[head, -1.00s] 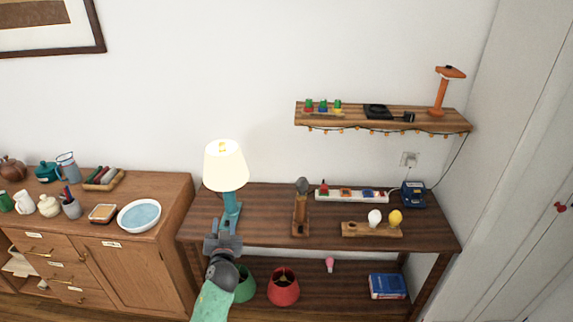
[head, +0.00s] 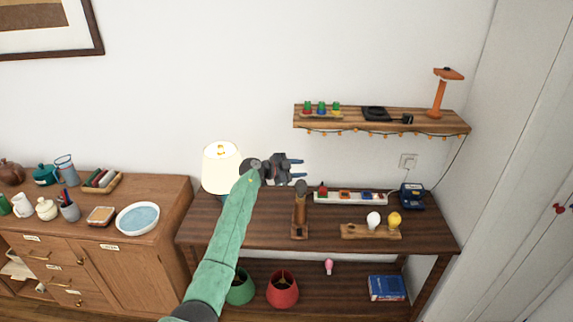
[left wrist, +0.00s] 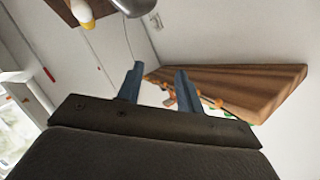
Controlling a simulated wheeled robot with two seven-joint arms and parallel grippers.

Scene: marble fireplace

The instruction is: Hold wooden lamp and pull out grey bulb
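The wooden lamp (head: 300,218) stands upright on the dark wooden table, with the grey bulb (head: 301,187) on its top and no shade. My left gripper (head: 303,168) is just above and slightly left of the bulb, its fingers pointing right. The fingers are apart and empty in the left wrist view (left wrist: 160,85). A rounded grey thing, apparently the grey bulb (left wrist: 135,6), shows at the top edge there, beyond the fingers. My right gripper is not in view.
A lit lamp with a cream shade (head: 219,170) stands left, partly behind my arm. A wooden holder (head: 365,232) carries a white bulb (head: 374,219) and a yellow bulb (head: 394,219). A power strip (head: 350,197) lies behind. A wall shelf (head: 430,121) hangs above right.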

